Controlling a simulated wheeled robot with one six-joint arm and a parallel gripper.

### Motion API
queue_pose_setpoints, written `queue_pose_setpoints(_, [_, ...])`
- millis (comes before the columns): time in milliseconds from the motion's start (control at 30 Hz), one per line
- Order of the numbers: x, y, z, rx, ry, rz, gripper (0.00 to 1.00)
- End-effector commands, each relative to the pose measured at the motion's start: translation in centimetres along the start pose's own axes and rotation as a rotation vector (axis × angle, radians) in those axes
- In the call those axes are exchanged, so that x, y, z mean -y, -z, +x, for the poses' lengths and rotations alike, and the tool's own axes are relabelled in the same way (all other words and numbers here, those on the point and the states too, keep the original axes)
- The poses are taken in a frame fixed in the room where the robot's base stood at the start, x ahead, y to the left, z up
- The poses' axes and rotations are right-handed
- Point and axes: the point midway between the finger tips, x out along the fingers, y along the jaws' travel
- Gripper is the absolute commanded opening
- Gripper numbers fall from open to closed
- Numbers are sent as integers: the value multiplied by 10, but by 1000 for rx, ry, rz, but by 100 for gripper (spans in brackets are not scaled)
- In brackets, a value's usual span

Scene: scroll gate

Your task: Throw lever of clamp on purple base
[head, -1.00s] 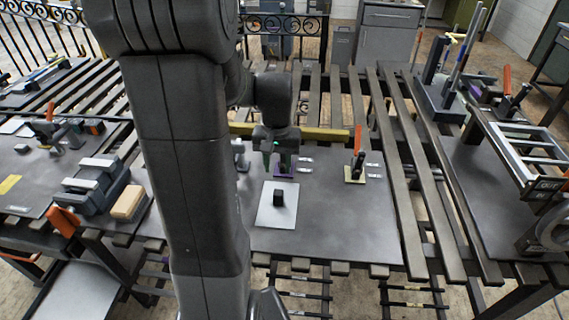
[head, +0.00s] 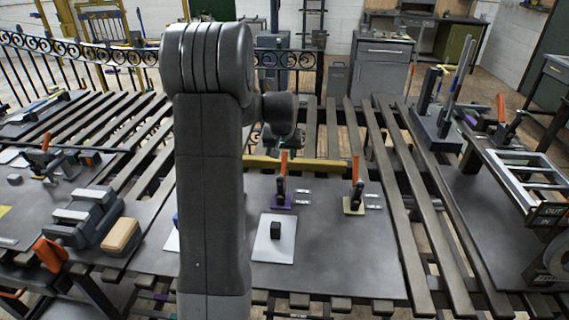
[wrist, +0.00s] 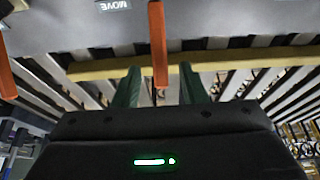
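The clamp on the purple base (head: 281,204) stands on the dark table panel in the head view. Its orange lever (head: 283,163) points up. My gripper (head: 282,146) is at the top of that lever; part of it is hidden behind my arm. In the wrist view my two green fingers (wrist: 160,86) are apart, with an orange lever (wrist: 158,45) showing between them. The lever has a gap to each finger. A second clamp, on a yellowish base (head: 354,208), stands to the right with its orange lever up.
A white plate (head: 268,247) with a dark block (head: 275,231) lies in front of the purple base. Small silver pieces lie beside both clamps. A yellow bar (head: 320,165) runs behind. A grey vise-like fixture (head: 82,220) and tan block stand at left.

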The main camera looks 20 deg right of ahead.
Motion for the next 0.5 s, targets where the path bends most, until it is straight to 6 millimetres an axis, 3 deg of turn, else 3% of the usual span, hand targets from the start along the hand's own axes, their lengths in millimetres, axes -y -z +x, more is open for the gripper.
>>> queue_pose_setpoints(200, [0,0,39,3,0,0,38])
queue_pose_setpoints(500, [0,0,65,0,0,0,38])
